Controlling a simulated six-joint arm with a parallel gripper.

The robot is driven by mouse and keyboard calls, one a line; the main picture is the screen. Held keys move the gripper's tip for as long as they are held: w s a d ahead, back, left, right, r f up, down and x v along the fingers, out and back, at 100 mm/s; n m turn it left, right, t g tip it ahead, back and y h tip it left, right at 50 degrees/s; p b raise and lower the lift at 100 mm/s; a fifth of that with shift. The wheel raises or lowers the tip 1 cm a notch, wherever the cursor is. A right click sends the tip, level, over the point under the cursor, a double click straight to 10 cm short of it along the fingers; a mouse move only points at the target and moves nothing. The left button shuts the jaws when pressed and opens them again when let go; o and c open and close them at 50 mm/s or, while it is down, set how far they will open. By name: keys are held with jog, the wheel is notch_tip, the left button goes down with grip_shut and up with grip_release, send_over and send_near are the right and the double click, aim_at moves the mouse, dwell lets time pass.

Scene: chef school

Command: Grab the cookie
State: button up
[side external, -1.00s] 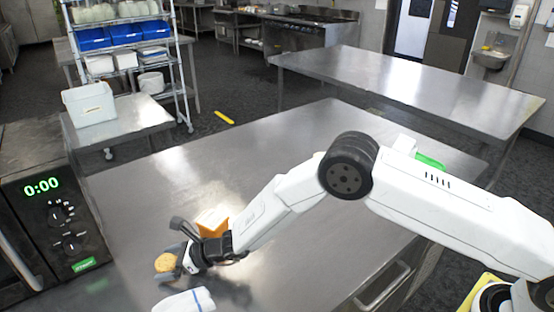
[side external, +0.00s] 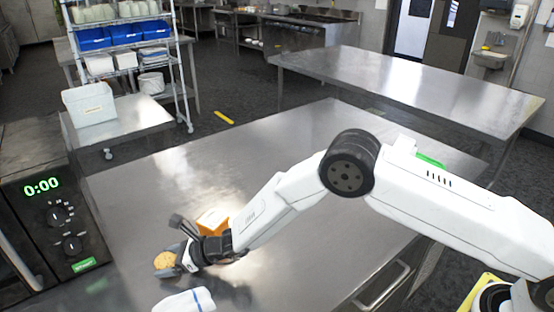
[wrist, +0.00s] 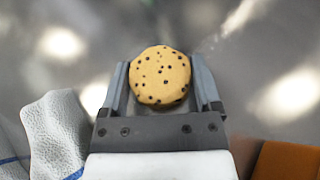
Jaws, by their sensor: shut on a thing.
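The cookie (wrist: 160,76) is round and golden with dark chips. In the wrist view it sits between the two fingers of my gripper (wrist: 161,88), which is shut on it. In the side view the cookie (side external: 165,260) shows at the tip of my gripper (side external: 176,258), low over the near left part of the steel table. I cannot tell whether the cookie touches the table top.
An orange box (side external: 212,221) stands just behind my gripper. A white cloth with a blue stripe (side external: 186,301) lies in front of it. A black microwave (side external: 50,215) is at the left. The steel table (side external: 290,150) is clear toward the back.

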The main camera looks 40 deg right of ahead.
jog(key=shift+r, duration=0.75)
jog(key=s+d+r, duration=0.6)
jog(key=s+r, duration=0.5)
jog(key=s, duration=0.1)
jog(key=shift+s+d, duration=0.15)
jog(key=shift+d, duration=0.15)
